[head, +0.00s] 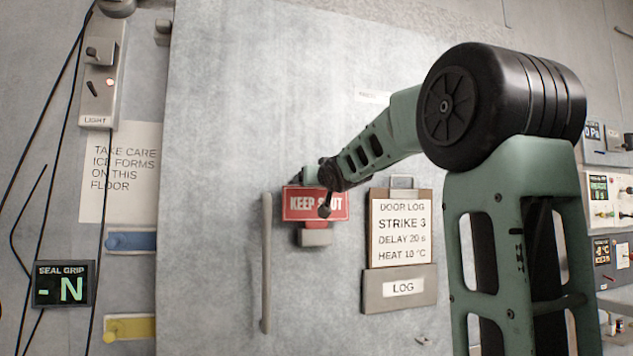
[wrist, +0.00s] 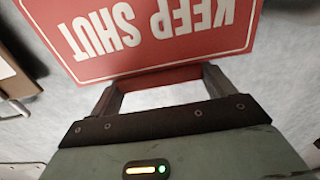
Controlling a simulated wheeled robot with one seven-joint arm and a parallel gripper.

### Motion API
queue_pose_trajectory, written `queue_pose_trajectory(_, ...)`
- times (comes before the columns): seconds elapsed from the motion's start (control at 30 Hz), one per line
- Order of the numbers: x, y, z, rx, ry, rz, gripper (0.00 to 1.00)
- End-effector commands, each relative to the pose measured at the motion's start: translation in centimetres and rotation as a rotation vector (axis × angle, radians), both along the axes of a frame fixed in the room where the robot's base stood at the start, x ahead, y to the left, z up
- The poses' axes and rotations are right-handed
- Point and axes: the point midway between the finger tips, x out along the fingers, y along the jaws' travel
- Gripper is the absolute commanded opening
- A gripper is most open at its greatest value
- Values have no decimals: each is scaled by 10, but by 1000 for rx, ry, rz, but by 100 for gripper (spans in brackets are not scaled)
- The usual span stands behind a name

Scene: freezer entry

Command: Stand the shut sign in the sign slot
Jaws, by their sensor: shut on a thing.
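The shut sign (head: 300,204) is a red plate with white words "KEEP SHUT". It is upright in front of the large grey door in the head view. My gripper (head: 325,207) covers part of its words. In the wrist view the sign (wrist: 150,40) appears upside down, and my gripper (wrist: 160,82) is shut on its edge. A small grey holder (head: 316,238) with a red part above it sits just below the sign on the door; it may be the sign slot. I cannot tell whether the sign touches it.
A vertical door handle (head: 267,265) stands left of the sign. A door log clipboard (head: 401,228) in a grey LOG holder (head: 398,290) hangs close on the right. A light switch box (head: 103,70) and a seal grip display (head: 63,284) are at far left.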

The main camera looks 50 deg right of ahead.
Motion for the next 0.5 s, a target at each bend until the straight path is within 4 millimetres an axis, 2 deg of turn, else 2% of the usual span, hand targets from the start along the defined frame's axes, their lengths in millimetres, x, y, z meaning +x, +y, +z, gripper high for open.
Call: queue_pose_trajectory(0.5,0,0,-11,-1,-1,0,63)
